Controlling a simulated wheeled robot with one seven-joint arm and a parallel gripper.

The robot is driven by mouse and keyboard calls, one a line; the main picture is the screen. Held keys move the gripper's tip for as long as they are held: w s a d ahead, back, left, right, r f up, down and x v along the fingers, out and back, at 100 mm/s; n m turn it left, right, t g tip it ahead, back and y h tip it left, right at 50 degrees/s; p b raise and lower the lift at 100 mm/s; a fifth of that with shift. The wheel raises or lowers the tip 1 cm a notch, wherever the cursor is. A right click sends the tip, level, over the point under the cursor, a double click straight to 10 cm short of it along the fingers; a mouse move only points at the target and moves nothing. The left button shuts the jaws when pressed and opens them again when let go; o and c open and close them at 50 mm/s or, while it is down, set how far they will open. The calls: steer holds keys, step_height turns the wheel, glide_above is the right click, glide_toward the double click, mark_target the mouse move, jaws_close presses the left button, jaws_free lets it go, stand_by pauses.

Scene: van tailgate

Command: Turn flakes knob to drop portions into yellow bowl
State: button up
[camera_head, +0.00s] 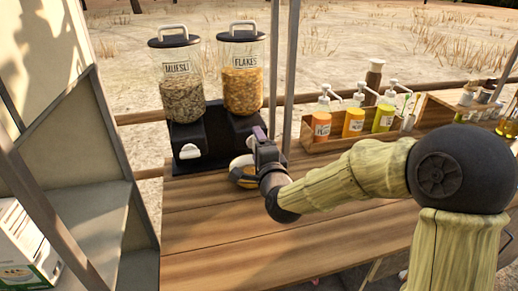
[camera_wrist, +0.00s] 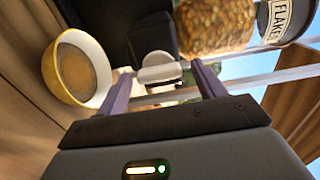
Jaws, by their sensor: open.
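The flakes dispenser (camera_head: 243,84) is a clear canister with a dark lid and orange-brown flakes, on a black stand. It also shows sideways in the wrist view (camera_wrist: 215,25). The white flakes knob (camera_wrist: 160,70) lies between and just beyond my open fingers in the wrist view; my arm hides it in the head view. My gripper (camera_head: 257,138) is in front of the stand, and its purple fingers (camera_wrist: 162,88) are apart with nothing held. The yellow bowl (camera_head: 240,176) stands on the wooden counter below the gripper, partly hidden; the wrist view shows its pale inside with tan contents (camera_wrist: 78,72).
The muesli dispenser (camera_head: 181,95) with its white knob (camera_head: 190,151) stands left of the flakes. A wooden rack (camera_head: 330,143) of pump bottles is to the right. A metal post (camera_head: 289,70) rises close by the gripper. The front counter (camera_head: 240,225) is clear.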

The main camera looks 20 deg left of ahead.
steer(key=b+v, duration=0.7)
steer(key=v, duration=1)
steer(key=shift+d, duration=0.2)
steer(key=shift+s, duration=0.1)
stand_by(0.4)
